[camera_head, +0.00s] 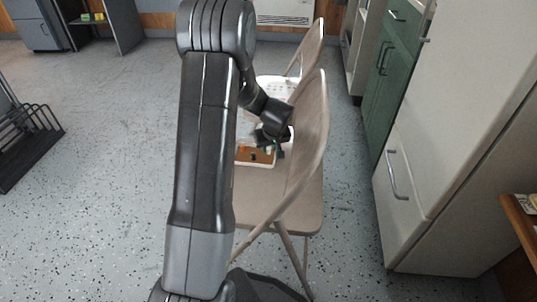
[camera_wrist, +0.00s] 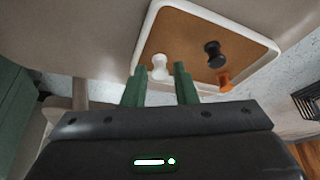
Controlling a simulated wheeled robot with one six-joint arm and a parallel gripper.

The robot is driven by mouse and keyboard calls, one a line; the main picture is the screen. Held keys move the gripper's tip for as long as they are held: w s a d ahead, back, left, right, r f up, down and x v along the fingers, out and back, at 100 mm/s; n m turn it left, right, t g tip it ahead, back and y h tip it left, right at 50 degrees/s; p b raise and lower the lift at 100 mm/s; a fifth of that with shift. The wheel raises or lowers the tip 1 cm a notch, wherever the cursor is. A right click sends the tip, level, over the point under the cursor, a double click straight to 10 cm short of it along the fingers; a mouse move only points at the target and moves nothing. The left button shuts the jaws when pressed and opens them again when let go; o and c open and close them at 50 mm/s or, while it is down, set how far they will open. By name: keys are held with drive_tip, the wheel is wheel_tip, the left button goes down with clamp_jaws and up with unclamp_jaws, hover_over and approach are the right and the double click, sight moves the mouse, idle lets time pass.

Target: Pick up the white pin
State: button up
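The white pin (camera_wrist: 159,67) stands in a white-rimmed tray with a brown floor (camera_wrist: 184,38), near the tray's edge closest to my gripper. My gripper (camera_wrist: 160,70) is open, its two green fingers apart, with the white pin showing in the gap between their tips. I cannot tell whether the fingers reach around it or stop short. A black pin (camera_wrist: 213,53) and an orange pin (camera_wrist: 224,79) are in the same tray, to the right. In the head view the tray (camera_head: 262,163) lies on a chair seat, partly hidden by my arm and gripper (camera_head: 268,146).
The beige folding chair (camera_head: 280,201) holds the tray, and its backrest rises close to the right of my gripper. Another chair (camera_head: 306,52) stands behind it. A white fridge (camera_head: 450,150) and green cabinet (camera_head: 388,80) are at right. Open floor lies left.

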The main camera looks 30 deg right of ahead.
drive_tip(key=shift+f, duration=0.1)
clamp_jaws()
